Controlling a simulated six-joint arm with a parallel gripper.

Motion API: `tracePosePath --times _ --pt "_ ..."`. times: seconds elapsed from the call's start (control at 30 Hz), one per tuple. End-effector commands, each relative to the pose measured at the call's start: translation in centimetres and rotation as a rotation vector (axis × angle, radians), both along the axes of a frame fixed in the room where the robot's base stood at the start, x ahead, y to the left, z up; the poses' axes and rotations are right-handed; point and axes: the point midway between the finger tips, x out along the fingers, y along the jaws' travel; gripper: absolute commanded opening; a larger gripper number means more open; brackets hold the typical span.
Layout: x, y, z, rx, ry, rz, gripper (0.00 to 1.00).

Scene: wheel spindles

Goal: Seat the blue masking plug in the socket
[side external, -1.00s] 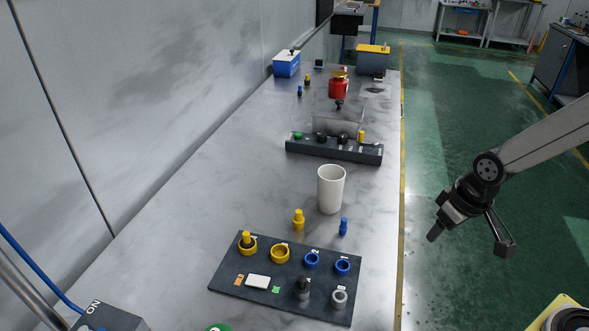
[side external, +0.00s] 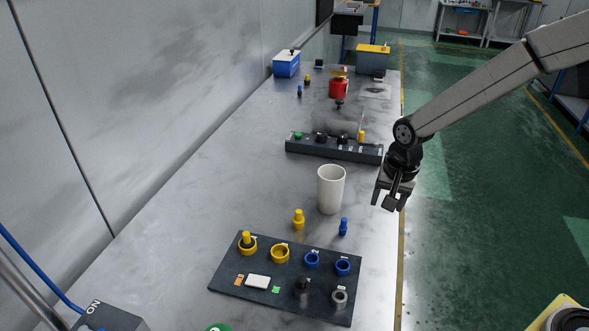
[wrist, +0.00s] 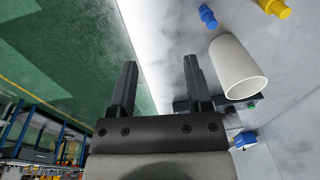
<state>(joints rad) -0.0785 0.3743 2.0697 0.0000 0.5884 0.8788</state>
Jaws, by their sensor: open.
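The blue plug (side external: 343,227) stands upright on the bench between the white cup and the dark socket board (side external: 225,283). It also shows at the top of the wrist view (wrist: 208,17). Two blue ring sockets, one left (side external: 312,260) and one right (side external: 343,266), sit on the board and look empty. My gripper (side external: 389,203) is open and empty, above the bench's right edge, up and to the right of the blue plug. Its two fingers stand apart in the wrist view (wrist: 160,68).
A white cup (side external: 330,190) stands close behind the blue plug, left of my gripper. A yellow plug (side external: 298,220) stands left of it. The board also holds yellow (side external: 280,254) and grey (side external: 339,299) sockets. A dark rack (side external: 333,150) lies farther back.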

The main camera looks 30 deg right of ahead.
Motion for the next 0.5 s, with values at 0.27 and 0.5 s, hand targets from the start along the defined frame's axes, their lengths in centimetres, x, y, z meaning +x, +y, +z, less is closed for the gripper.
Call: tracePosePath --times 0.27,0.5 --pt "4.6 2.0 -1.7 0.026 0.057 -0.346 0.64" --pt "7.5 3.5 -3.1 0.031 0.094 -0.606 0.64"
